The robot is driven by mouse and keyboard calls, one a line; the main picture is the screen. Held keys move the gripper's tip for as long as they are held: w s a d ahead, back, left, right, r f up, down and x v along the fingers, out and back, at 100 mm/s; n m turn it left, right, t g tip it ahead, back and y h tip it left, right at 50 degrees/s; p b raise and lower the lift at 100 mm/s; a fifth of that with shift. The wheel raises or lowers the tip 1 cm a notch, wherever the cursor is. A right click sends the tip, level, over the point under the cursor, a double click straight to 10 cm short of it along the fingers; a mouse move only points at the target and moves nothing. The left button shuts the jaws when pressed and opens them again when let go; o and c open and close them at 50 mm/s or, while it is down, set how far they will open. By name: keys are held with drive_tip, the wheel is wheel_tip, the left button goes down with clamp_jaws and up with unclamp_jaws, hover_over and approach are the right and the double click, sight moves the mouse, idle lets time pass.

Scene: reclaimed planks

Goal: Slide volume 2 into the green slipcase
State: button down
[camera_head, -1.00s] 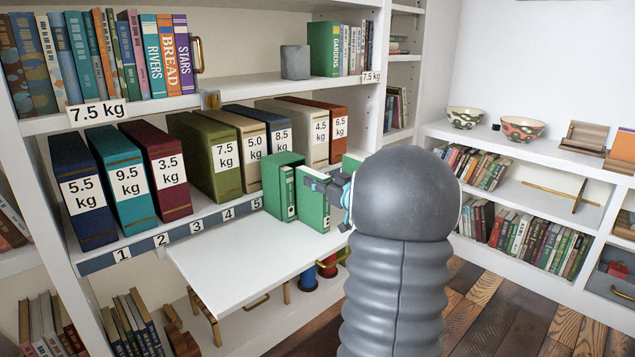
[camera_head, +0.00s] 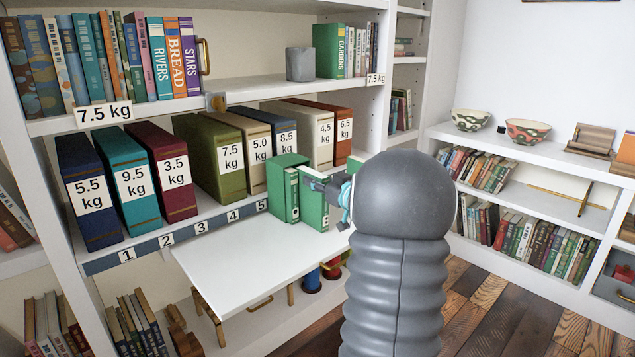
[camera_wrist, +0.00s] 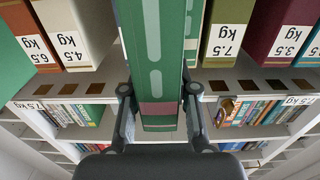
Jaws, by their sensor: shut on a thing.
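The green slipcase (camera_head: 286,162) stands upright on the white fold-down board, in front of the shelf, with a green spine showing in its front. My gripper (camera_wrist: 157,92) is shut on a green volume (camera_wrist: 153,60), one finger on each side of it. In the head view the held green volume (camera_head: 314,207) is upright just right of the slipcase, close beside it. Whether they touch is unclear, and so is its number. My arm hides part of the gripper. Another green piece (camera_head: 354,164) shows partly behind my gripper.
The white board (camera_head: 250,262) is clear on its left and front. Labelled volumes, including a navy one (camera_head: 88,190) and an olive one (camera_head: 212,155), stand on the shelf behind. A grey block (camera_head: 300,64) and several books sit on the shelf above.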

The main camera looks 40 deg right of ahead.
drive_tip(key=shift+w+a, duration=0.15)
drive_tip(key=shift+w, duration=1.45)
drive_tip(key=c, duration=0.8)
unclamp_jaws()
drive_tip(key=s, duration=1.2)
drive_tip(key=shift+d, duration=0.35)
